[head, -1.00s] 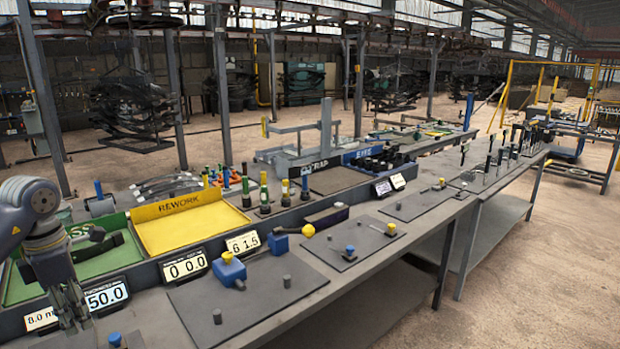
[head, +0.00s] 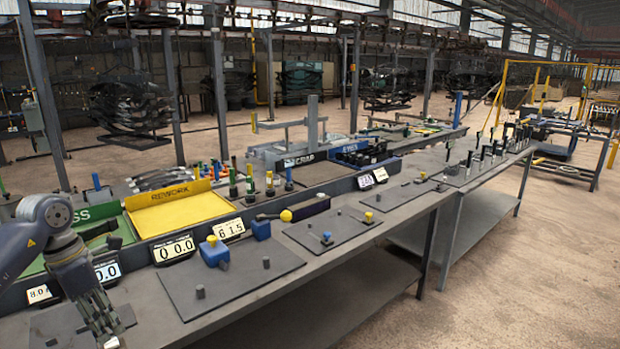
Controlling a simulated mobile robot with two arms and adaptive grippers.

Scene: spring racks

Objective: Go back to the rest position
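My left gripper (head: 105,325) hangs down over the near left end of the grey bench (head: 330,275). Its fingers are dark and small, and I cannot tell if they are open or shut. No held object can be made out there. My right gripper is not in view.
A yellow REWORK tray (head: 172,214) and a green tray (head: 122,235) stand behind the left arm. Number displays (head: 174,249) line the bench. A dark plate (head: 240,280) with a blue block (head: 214,252) lies right of the gripper. The floor (head: 520,270) at right is clear.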

